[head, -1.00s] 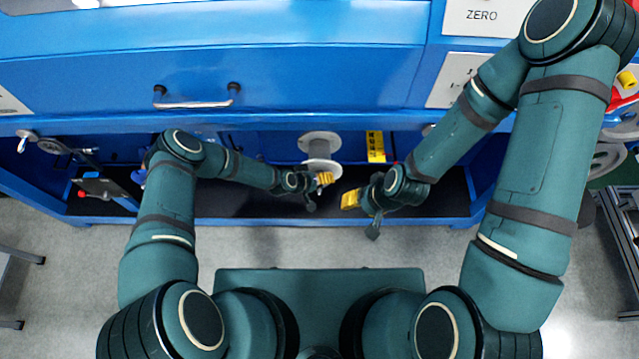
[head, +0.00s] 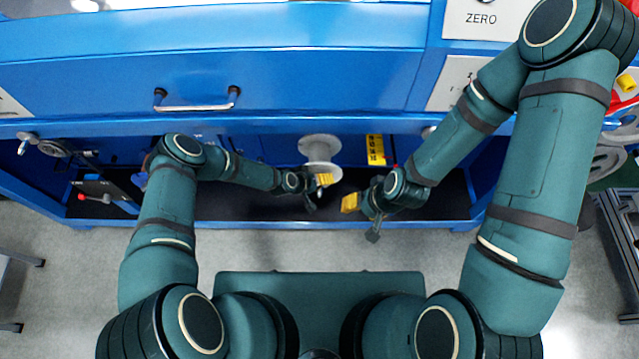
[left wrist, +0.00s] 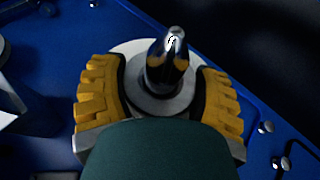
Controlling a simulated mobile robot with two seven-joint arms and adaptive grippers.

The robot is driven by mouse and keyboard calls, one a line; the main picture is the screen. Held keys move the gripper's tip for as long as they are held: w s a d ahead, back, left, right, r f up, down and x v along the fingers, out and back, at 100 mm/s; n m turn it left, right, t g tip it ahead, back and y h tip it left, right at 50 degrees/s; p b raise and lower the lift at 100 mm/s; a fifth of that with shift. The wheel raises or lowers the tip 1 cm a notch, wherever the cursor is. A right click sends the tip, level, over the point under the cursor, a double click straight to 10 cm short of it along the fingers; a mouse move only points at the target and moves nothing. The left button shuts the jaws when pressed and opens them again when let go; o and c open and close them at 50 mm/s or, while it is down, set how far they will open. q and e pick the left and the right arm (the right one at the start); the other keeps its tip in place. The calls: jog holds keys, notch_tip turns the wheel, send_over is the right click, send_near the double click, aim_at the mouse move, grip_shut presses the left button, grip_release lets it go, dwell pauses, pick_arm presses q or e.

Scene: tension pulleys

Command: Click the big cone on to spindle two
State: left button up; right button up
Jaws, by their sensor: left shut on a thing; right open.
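The big cone (head: 320,149) is a pale grey flanged piece in the lower bay of the blue machine. My left gripper (head: 318,184) is at its near end. In the left wrist view, the yellow fingers of the left gripper (left wrist: 160,103) close on both sides of the cone's grey round part (left wrist: 150,101). A shiny pointed metal spindle tip (left wrist: 170,58) stands up through its middle. How deep the cone sits on the spindle is hidden. My right gripper (head: 358,204) is open and empty, to the right of the cone.
A blue drawer front with a metal handle (head: 197,104) overhangs the bay. A yellow label (head: 375,149) is behind the right gripper. A lever assembly (head: 105,191) stands at the bay's left.

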pick_arm(q)
jog(key=shift+w, duration=0.45)
jog(key=shift+w+r, duration=0.1)
jog(key=shift+w, duration=0.05)
dwell(0.3)
jog(key=o, duration=1.3)
jog(key=shift+a+r+p, duration=0.7)
jog(key=shift+a+r, duration=0.25)
jog(key=shift+r, duration=0.25)
jog(key=shift+s+a+r+p, duration=0.1)
jog(key=shift+a+r+p, duration=0.4)
jog(key=shift+a+r, duration=0.55)
jog(key=shift+s+a+r+p, duration=0.1)
jog(key=shift+a+r+p, duration=0.5)
jog(key=shift+r, duration=0.6)
jog(key=shift+a, duration=0.1)
